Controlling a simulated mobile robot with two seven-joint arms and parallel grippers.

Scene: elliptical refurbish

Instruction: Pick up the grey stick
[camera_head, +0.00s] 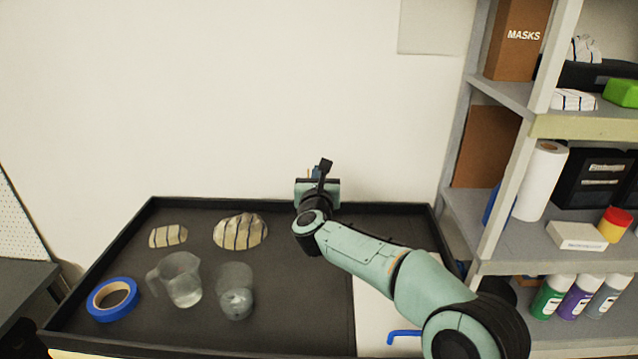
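I cannot make out a grey stick anywhere in the head view; it may be hidden behind my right arm. My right arm reaches in from the lower right across the black-rimmed table (310,325). My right gripper (320,175) is over the table's far edge, in front of the white wall. The wrist and a dark part hide its fingertips, so I cannot tell whether it is open or holds anything. Small brown and blue bits show beside it. My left gripper is not in view.
On the table are two striped lumps (240,231) (168,236), a clear jug (180,280), a clear glass (235,291) and a blue tape roll (112,299). A blue handle-like thing (404,334) lies at the front right. A loaded grey shelf (505,250) stands right.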

